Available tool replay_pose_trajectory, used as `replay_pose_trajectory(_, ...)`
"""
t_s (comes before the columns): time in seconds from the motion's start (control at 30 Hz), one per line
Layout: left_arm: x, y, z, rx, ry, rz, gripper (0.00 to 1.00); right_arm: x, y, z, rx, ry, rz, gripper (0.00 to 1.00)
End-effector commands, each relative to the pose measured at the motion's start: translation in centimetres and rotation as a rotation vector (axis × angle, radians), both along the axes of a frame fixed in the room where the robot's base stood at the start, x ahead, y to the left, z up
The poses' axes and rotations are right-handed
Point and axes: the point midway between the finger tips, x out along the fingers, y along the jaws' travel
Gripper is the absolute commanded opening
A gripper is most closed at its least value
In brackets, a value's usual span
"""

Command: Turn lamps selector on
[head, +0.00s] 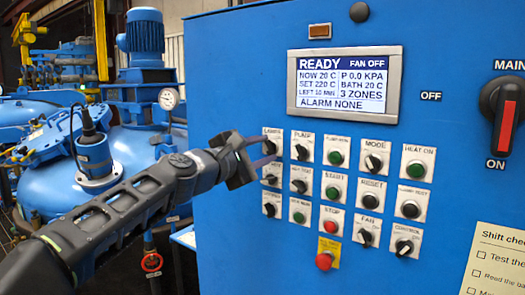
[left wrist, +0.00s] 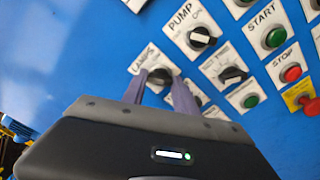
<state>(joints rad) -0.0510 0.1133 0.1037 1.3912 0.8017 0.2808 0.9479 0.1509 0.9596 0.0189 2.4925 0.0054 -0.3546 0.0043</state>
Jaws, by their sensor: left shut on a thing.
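The lamps selector is a small dark knob on a white plate at the top left of the button rows; its plate (head: 272,133) shows in the head view just past my fingertips. My left gripper (head: 266,149) reaches it from the left and is shut on its knob. In the left wrist view the lamps knob (left wrist: 160,75) sits between my two fingers (left wrist: 160,88), under the LAMPS label. The fingers hide part of the knob, and I cannot tell which way it points. My right gripper is not in view.
The pump selector (head: 300,152) is close on the right. More selectors and buttons fill the blue panel, with a red emergency button (head: 324,261) below. The display (head: 345,84) reads READY, FAN OFF. The main switch (head: 503,108) is at far right. Blue machinery (head: 140,85) stands left.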

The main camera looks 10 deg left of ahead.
Motion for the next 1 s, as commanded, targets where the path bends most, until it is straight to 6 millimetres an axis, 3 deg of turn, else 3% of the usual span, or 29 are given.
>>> replay_pose_trajectory(0.33, -0.01, 0.01, 0.01, 0.0, 0.0, 0.0, 0.01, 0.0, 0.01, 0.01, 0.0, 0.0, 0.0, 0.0)
replay_pose_trajectory(0.73, 0.0, 0.02, -0.05, 0.026, -0.01, 0.0, 0.0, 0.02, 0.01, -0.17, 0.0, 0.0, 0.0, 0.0)
replay_pose_trajectory(1.0, 0.01, -0.01, -0.19, 0.133, -0.052, 0.0, 0.0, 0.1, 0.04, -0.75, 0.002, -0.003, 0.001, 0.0)
